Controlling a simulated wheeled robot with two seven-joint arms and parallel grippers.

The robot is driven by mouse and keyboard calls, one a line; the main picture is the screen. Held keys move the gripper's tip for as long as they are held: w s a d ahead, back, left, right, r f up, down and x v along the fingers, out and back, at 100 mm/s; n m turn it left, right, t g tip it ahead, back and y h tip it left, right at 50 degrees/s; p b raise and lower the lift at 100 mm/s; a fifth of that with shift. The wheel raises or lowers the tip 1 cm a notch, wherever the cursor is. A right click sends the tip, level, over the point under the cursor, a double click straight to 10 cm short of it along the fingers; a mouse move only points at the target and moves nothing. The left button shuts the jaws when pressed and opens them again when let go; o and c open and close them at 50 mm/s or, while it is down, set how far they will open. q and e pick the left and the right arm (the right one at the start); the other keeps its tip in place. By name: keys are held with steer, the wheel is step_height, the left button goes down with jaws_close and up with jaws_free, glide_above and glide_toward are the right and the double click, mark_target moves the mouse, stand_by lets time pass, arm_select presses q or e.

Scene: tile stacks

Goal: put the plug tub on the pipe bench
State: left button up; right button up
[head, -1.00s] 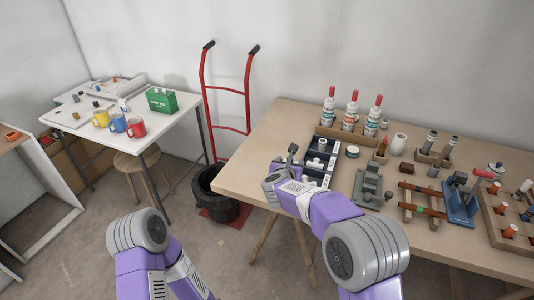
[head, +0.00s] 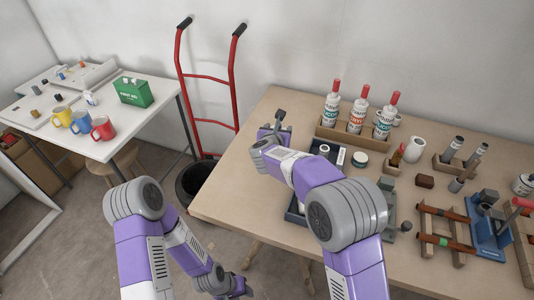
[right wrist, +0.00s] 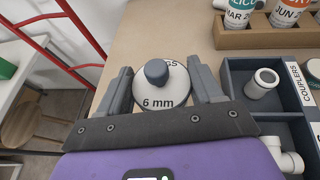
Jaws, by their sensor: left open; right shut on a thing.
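The plug tub (right wrist: 177,99) is a round white tub with a grey-blue knob and "6 mm" lettering, seen from above in the right wrist view. My right gripper (right wrist: 163,80) is shut on it, a finger on each side. The right gripper also shows in the head view (head: 273,128), at the left part of the pipe bench (head: 236,187), a pale wooden table. The tub is over the bench top near its left side; I cannot tell whether it touches the surface. My left gripper (head: 238,287) is open and low at the bottom of the head view, off the bench.
A dark divided tray (right wrist: 236,92) with white couplers is just right of the tub. A wooden rack of bottles (head: 342,136) stands behind it. Pipe stands and a blue vise (head: 490,236) fill the right side. A red hand truck (head: 181,90) is left of the bench.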

steer(key=f, duration=0.2)
steer(key=shift+s+f+b, duration=0.2)
steer(key=shift+f+b, duration=0.15)
steer(key=shift+w+f+b, duration=0.1)
steer(key=shift+f+b, duration=0.85)
steer(key=shift+f, duration=1.55)
steer(key=shift+f, duration=0.1)
steer(key=o, duration=1.1)
